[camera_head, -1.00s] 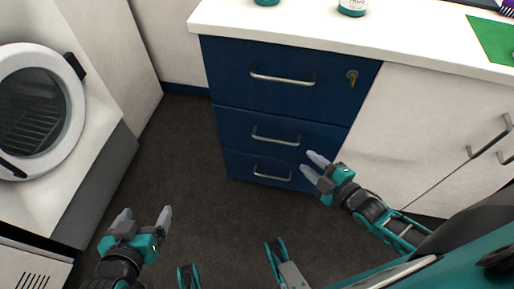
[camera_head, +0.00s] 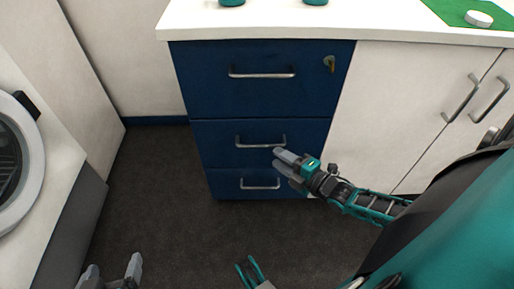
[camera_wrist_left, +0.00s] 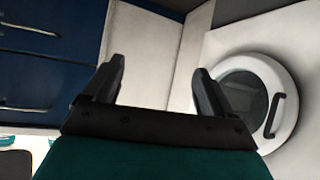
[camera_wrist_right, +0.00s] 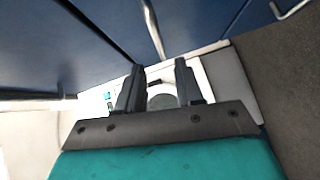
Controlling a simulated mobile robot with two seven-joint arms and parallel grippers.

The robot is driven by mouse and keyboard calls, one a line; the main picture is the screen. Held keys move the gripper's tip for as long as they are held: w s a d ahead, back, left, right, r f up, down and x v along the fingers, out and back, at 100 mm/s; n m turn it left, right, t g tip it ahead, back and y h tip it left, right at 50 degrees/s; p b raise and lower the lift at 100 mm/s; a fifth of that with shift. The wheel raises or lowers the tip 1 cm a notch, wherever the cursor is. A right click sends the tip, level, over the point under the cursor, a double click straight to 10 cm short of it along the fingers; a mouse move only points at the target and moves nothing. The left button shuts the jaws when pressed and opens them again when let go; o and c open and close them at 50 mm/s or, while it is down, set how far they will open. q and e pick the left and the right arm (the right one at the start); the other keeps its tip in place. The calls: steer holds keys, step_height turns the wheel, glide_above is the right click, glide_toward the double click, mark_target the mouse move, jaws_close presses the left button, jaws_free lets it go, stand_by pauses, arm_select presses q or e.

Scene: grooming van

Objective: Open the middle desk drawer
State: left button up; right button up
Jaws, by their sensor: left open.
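The middle drawer (camera_head: 220,150) is a blue front in the desk's drawer stack and is closed. Its silver bar handle (camera_head: 260,144) is mostly visible. My right gripper (camera_head: 279,162) is open, with its fingertips in front of the drawer near the right end of this handle. In the right wrist view the handle (camera_wrist_right: 152,30) stands ahead of the parted, empty fingers (camera_wrist_right: 158,80). I cannot tell whether they touch. My left gripper (camera_head: 111,270) is open and empty, low over the floor at the bottom left, and its parted fingers also show in the left wrist view (camera_wrist_left: 158,75).
The top drawer (camera_head: 270,100) has a key in its lock (camera_head: 329,64); the bottom drawer (camera_head: 225,186) is below. Both are closed. White cupboard doors (camera_head: 400,110) stand to the right. A white round-door machine (camera_head: 35,160) is at left. Dark floor (camera_head: 160,190) is clear between.

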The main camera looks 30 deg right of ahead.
mark_target(260, 147)
steer(key=b+x, duration=0.3)
steer(key=x, duration=0.6)
steer(key=shift+c, duration=0.3)
jaws_close()
